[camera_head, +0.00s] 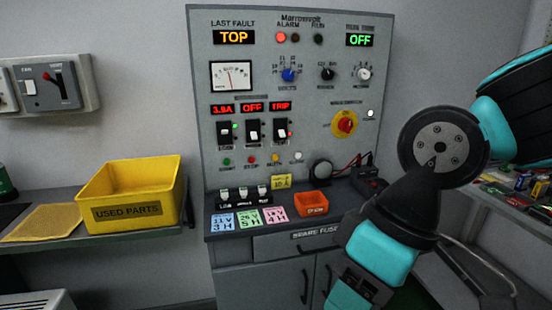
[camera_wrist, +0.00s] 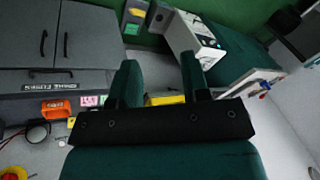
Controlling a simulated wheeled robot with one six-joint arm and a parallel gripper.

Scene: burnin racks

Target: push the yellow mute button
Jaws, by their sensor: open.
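The yellow mute button (camera_head: 275,159) is a small round button in the low row on the grey control panel (camera_head: 300,90). It sits between a red button (camera_head: 251,160) and a white button (camera_head: 298,156); its label is too small to read surely. In the wrist view my gripper (camera_wrist: 160,72) is open, with two dark teal fingers apart and nothing held between them. In the head view my arm hangs at the right, in front of the cabinet, well apart from the button. I cannot make out the mute button in the wrist view.
An orange bin (camera_head: 312,203) and coloured notes (camera_head: 248,219) lie on the panel's ledge. A red emergency knob (camera_head: 346,122) is at the panel's right. A yellow used-parts bin (camera_head: 130,194) stands on the left shelf. The space before the buttons is clear.

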